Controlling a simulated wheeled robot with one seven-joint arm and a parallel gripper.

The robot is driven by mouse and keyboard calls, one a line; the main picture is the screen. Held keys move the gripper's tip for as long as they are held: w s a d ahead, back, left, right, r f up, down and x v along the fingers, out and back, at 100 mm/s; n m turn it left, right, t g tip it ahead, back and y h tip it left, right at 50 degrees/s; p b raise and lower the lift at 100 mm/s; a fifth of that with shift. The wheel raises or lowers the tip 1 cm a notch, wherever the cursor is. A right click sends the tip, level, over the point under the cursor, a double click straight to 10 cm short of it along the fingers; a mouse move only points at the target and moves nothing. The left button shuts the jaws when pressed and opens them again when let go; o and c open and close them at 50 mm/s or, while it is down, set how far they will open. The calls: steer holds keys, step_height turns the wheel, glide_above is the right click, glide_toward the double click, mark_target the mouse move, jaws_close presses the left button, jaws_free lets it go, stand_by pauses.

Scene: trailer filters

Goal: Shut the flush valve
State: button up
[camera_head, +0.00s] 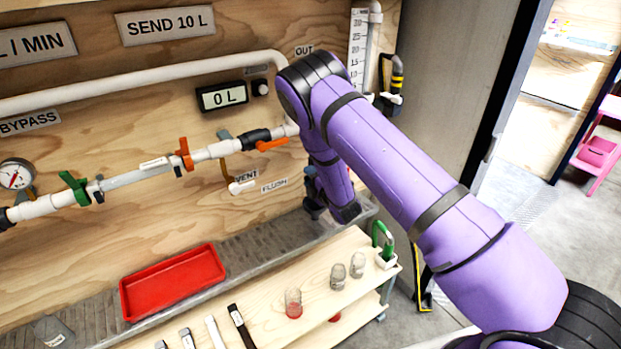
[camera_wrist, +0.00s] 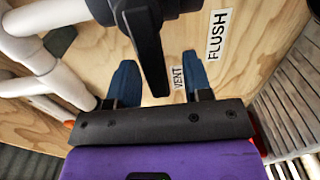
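In the wrist view a black valve with a lever handle (camera_wrist: 149,60) hangs down from the top, near the FLUSH label (camera_wrist: 217,34). My gripper (camera_wrist: 158,62) is open, with its blue fingers apart on either side of the lever. A gap shows between the lever and the right finger; I cannot tell whether the left finger touches it. My arm hides the black valve there.
White pipes carry an orange-handled valve (camera_head: 271,144), another orange valve (camera_head: 184,154) and a green one (camera_head: 74,188). A VENT label (camera_head: 246,176) is left of my gripper. A red tray (camera_head: 172,282) and a wooden cart with glass jars (camera_head: 338,276) stand below.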

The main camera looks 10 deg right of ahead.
steer(key=v, duration=1)
steer(key=shift+s+d, duration=0.2)
steer(key=shift+s, duration=0.15)
